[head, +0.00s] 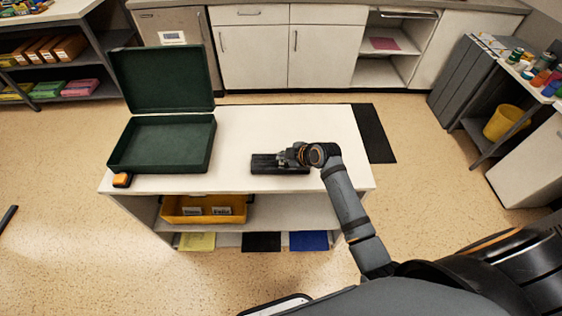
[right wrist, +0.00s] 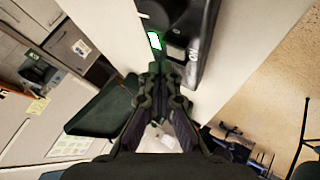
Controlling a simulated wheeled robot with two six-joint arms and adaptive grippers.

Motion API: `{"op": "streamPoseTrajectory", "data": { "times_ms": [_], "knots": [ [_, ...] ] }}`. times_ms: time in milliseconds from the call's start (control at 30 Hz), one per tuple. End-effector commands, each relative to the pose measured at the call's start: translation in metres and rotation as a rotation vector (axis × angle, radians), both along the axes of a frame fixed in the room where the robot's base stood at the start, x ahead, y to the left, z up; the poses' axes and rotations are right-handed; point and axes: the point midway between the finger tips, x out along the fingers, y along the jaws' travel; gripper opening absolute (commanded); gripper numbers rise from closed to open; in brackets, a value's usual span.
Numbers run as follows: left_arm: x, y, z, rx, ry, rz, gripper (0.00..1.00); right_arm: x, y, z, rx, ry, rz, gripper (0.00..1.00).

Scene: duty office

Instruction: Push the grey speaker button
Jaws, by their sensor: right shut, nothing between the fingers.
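A black desk device (head: 262,165), which looks like a phone, lies on the white table (head: 285,122). In the right wrist view the device (right wrist: 205,45) is at the top, with a small lit green-white screen (right wrist: 155,40). My right gripper (head: 284,159) is over the device, its fingers shut and empty. In the right wrist view its fingertips (right wrist: 162,72) are close to the device's lower edge; I cannot tell whether they touch it. The grey speaker button cannot be made out for certain; the gripper covers part of the device. My left gripper is not in view.
An open dark green case (head: 160,142) stands on the table's left, with a small orange-and-black object (head: 122,180) at its front corner. A yellow bin (head: 204,219) sits on the shelf below. The table behind and right of the device is clear.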

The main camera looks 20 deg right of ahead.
Motion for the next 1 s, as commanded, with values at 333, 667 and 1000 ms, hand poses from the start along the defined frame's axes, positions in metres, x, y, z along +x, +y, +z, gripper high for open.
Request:
{"op": "streamPoseTrajectory", "data": {
  "times_ms": [333,667,1000],
  "knots": [
    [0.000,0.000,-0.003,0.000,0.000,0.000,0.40,0.000,0.000,-0.009,0.000,0.000,0.000,0.00],
    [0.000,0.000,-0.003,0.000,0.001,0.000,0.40,0.000,0.000,-0.010,0.000,0.000,0.000,0.00],
    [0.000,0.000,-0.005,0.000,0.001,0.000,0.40,0.000,0.000,-0.014,0.000,0.000,0.000,0.00]
  ]
}}
